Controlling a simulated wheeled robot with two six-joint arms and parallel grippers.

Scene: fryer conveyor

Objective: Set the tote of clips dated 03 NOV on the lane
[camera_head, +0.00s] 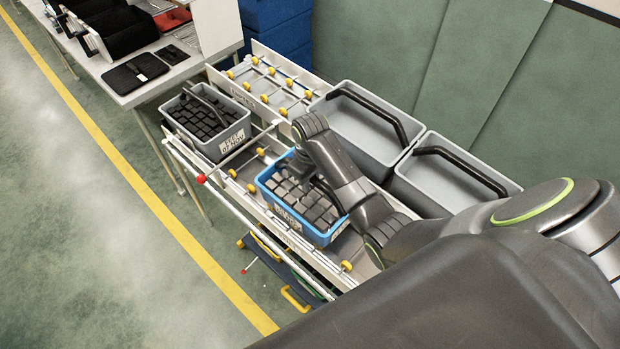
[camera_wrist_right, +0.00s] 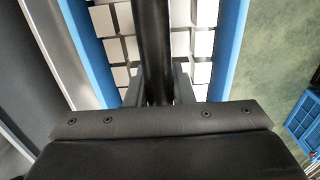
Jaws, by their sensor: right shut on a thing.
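In the right wrist view the right gripper (camera_wrist_right: 158,90) is shut on the tote's black handle (camera_wrist_right: 152,45), with the blue walls (camera_wrist_right: 228,50) on both sides. My left gripper is out of view.
A grey tote (camera_head: 234,137) of dark pieces, its label seemingly reading FEET, stands at the lane's far left end. Two large grey bins (camera_head: 400,150) (camera_head: 480,185) stand behind the lane. A rail with a red knob (camera_head: 201,178) runs along the front. A table (camera_head: 125,95) stands at upper left.

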